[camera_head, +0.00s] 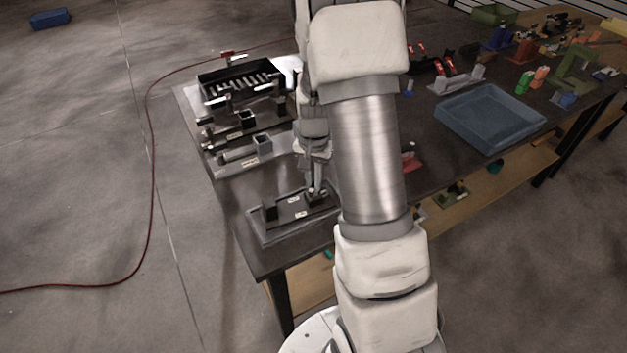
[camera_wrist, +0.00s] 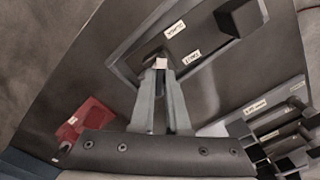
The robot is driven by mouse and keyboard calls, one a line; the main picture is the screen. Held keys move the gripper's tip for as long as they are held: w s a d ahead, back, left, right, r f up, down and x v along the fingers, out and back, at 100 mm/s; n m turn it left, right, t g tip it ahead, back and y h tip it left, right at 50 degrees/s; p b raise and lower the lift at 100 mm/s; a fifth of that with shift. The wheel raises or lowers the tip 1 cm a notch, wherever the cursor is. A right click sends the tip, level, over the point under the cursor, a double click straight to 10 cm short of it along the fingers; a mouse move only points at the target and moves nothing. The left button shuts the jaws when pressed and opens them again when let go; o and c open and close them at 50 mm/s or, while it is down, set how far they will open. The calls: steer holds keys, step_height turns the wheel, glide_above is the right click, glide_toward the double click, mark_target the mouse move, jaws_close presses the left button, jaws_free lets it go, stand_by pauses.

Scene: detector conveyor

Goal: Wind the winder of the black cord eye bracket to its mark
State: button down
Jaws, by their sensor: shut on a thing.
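The black cord eye bracket (camera_head: 269,211) stands on a dark base plate with white labels near the table's front edge. In the wrist view a black block of it (camera_wrist: 240,17) rises at the upper right of the plate. My gripper (camera_wrist: 161,78) reaches down at the plate's other end, its fingers shut on a small piece with a pale top, the winder (camera_wrist: 160,63). In the head view my gripper (camera_head: 317,191) is at the right end of the plate. The fingers cover most of the winder. I cannot make out its mark or its angle.
Behind the bracket stand other grey and black fixtures (camera_head: 240,152) and a black slotted tray (camera_head: 240,83). A blue tray (camera_head: 490,118) lies to the right on the table. A red part (camera_wrist: 84,121) sits left of my gripper in the wrist view.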

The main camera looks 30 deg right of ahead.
mark_target(313, 184)
steer(key=shift+m, duration=0.4)
steer(key=c, duration=0.9)
jaws_free()
step_height(313, 184, up, 18)
steer(key=p, duration=0.1)
steer(key=shift+f, duration=0.25)
